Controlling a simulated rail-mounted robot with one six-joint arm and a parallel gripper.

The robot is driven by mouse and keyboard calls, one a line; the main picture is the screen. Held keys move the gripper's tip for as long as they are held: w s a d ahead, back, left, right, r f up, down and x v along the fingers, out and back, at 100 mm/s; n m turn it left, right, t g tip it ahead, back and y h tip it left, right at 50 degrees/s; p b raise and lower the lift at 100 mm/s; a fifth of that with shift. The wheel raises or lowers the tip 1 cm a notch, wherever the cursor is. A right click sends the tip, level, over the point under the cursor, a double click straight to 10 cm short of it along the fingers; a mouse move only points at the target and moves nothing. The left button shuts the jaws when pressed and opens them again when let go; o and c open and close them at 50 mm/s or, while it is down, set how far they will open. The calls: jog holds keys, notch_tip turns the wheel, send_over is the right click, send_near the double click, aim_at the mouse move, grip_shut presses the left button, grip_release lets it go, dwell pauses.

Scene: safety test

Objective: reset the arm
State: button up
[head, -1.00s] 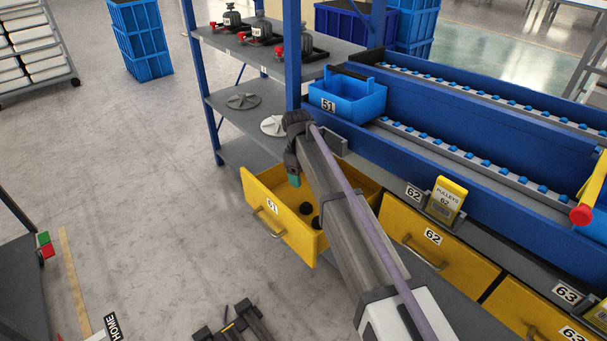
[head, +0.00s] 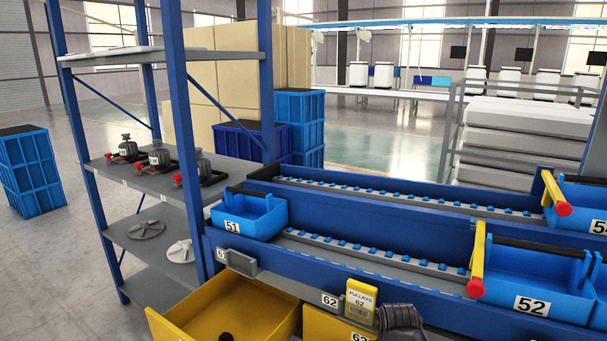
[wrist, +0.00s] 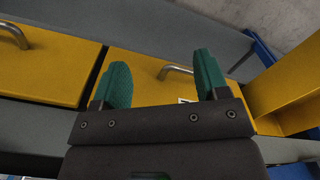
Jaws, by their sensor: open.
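My gripper (wrist: 162,85) shows in the wrist view with its two green fingertips spread apart and nothing between them. Beyond the fingers are yellow drawer fronts with metal handles (wrist: 174,71). In the head view only a dark part of my arm shows at the bottom edge, in front of the drawer marked 62 (head: 326,325); the fingertips are out of that view. The open yellow drawer (head: 222,308) stands to the left of my arm, with a dark round object (head: 226,337) partly visible in it.
Blue bin 51 (head: 249,213) and blue bin 52 (head: 531,284) sit on the roller rack. A yellow pulleys box (head: 360,301) stands by label 62, close to my arm. A blue-post shelf (head: 150,180) holds several red-handled parts at left.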

notch_tip(320, 180, up, 21)
jog(key=p, duration=1.8)
jog(key=shift+w+a, duration=0.25)
jog(key=shift+a, duration=0.1)
